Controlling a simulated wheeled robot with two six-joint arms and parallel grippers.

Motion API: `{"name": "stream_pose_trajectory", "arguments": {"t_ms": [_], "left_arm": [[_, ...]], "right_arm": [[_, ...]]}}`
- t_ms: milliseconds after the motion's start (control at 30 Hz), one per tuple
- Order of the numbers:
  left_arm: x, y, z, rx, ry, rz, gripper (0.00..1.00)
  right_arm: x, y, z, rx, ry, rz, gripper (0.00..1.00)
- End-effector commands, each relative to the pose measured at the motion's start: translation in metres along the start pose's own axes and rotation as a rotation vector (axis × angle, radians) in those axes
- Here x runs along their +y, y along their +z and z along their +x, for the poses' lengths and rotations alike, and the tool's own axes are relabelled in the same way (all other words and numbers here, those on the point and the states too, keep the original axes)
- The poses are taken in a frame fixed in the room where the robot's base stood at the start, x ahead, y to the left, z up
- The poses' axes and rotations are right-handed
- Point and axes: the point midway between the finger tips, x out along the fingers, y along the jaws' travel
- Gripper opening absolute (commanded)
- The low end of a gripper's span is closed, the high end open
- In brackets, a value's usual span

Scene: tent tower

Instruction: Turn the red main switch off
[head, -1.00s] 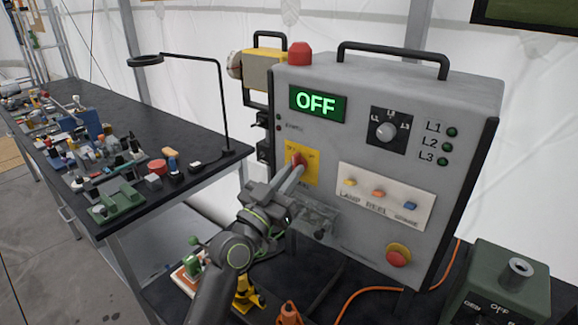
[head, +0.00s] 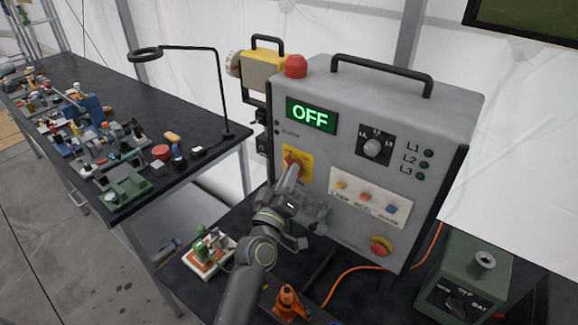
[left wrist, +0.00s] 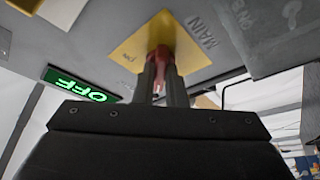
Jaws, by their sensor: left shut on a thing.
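The red main switch (head: 292,163) sits on a yellow plate (head: 305,172) on the front of the grey control box (head: 345,120). My left gripper (head: 290,175) reaches up to it and its fingers are shut on the switch's red handle. In the left wrist view the red handle (left wrist: 161,55) shows between the two fingers (left wrist: 160,75), in front of the yellow plate (left wrist: 140,42) beside the word MAIN. The display (head: 312,115) on the box glows green and reads OFF. My right gripper is not in view.
A green box (head: 465,275) stands at right. A cluttered black bench (head: 190,110) with a ring lamp is at left.

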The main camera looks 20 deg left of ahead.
Motion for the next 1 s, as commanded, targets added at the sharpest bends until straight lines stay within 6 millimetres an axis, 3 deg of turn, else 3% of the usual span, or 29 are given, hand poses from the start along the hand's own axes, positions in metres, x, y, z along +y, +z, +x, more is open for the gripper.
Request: {"name": "stream_pose_trajectory", "arguments": {"t_ms": [600,633,767,1000], "left_arm": [[-0.0006,0.0012,-0.0005,-0.002,-0.016,-0.039,0.0],[-0.0006,0.0012,-0.0005,-0.002,-0.016,-0.039,0.15],[-0.0003,0.0009,-0.0003,-0.001,-0.016,-0.038,0.32],[0.0001,0.0004,-0.0001,0.0,-0.014,-0.036,0.33]], "right_arm": [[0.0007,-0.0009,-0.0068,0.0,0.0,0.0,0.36],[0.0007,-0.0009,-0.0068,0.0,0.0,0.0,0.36],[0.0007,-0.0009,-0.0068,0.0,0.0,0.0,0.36],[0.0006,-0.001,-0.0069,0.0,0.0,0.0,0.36]]}}
